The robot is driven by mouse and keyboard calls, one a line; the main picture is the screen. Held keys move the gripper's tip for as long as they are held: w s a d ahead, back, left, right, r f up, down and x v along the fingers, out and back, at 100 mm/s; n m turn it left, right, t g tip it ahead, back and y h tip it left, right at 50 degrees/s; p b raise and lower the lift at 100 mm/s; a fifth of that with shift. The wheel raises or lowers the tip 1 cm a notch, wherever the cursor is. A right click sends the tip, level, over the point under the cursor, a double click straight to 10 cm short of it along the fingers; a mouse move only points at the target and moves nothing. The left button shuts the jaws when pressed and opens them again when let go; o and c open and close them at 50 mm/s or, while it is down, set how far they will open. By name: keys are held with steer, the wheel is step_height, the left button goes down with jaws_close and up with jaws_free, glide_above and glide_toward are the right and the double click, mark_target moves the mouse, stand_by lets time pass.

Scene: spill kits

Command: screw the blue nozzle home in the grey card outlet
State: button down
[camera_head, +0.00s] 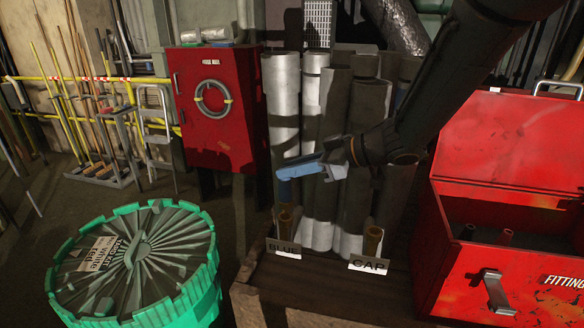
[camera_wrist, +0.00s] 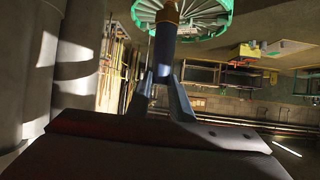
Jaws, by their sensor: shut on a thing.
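My gripper (camera_head: 287,172) reaches in from the upper right and is shut on the blue nozzle (camera_head: 285,190), which hangs upright below the fingertips. In the wrist view the nozzle (camera_wrist: 166,45) stands between the two fingers, with a brass-coloured end (camera_wrist: 168,12) beyond it. A brass outlet (camera_head: 285,218) stands under the nozzle, behind a card (camera_head: 284,250) reading BLUE. I cannot tell whether the nozzle touches this outlet. A second brass outlet (camera_head: 373,239) stands to the right, behind a card (camera_head: 369,265) reading CAP. Neither card's colour is clearly grey in this light.
Grey and white rolls (camera_head: 345,150) stand close behind the outlets. An open red fittings box (camera_head: 510,270) at right holds a reddish fitting (camera_head: 506,237) and a dark one. A green-rimmed drum (camera_head: 135,260) is at left, with a red cabinet (camera_head: 218,110) behind.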

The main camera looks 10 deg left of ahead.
steer(key=shift+f+b, duration=0.3)
steer(key=shift+f, duration=1.1)
stand_by(1.2)
steer(key=c, duration=1.5)
jaws_free()
steer(key=shift+r+p, duration=3)
steer(key=shift+p, duration=0.45)
